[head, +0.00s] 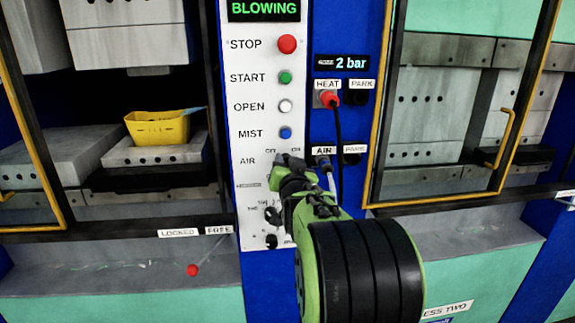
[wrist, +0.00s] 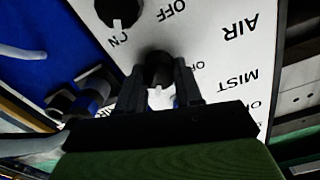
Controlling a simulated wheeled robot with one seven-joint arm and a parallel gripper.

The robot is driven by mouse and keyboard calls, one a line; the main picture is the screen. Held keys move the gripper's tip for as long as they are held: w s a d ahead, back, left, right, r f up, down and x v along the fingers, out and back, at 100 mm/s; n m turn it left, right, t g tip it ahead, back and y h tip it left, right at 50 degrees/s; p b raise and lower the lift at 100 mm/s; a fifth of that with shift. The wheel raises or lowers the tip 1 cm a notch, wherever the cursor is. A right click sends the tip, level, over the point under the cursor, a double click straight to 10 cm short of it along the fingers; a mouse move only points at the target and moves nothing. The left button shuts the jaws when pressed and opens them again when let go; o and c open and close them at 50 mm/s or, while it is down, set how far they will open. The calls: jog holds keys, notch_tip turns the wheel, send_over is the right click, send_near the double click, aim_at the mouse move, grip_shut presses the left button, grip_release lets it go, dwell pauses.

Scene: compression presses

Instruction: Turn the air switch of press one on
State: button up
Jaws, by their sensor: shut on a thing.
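The white control panel of the press (head: 251,203) has an AIR row below the MIST button, with small OFF and ON marks above its switch. In the head view my gripper (head: 287,172) is at that row and covers the switch. In the wrist view the panel appears upside down. There my gripper (wrist: 160,92) is shut on the dark round air switch (wrist: 158,68), one finger on each side. A pale pointer mark shows on the knob between the fingers. The ON mark is hidden, so I cannot tell which setting it points to.
Another dark knob (wrist: 118,12) is close by. To the right of the switch are the air plug (head: 322,163) and the heat plug (head: 330,98) with its black cable. A red-tipped lever (head: 193,270) stands at lower left. A yellow tray (head: 158,128) sits inside the left press.

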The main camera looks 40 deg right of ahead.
jog(key=o, duration=1)
jog(key=b+v, duration=0.1)
jog(key=v, duration=1.4)
jog(key=shift+s+a, duration=0.25)
jog(key=shift+a, duration=0.05)
jog(key=shift+a, duration=0.1)
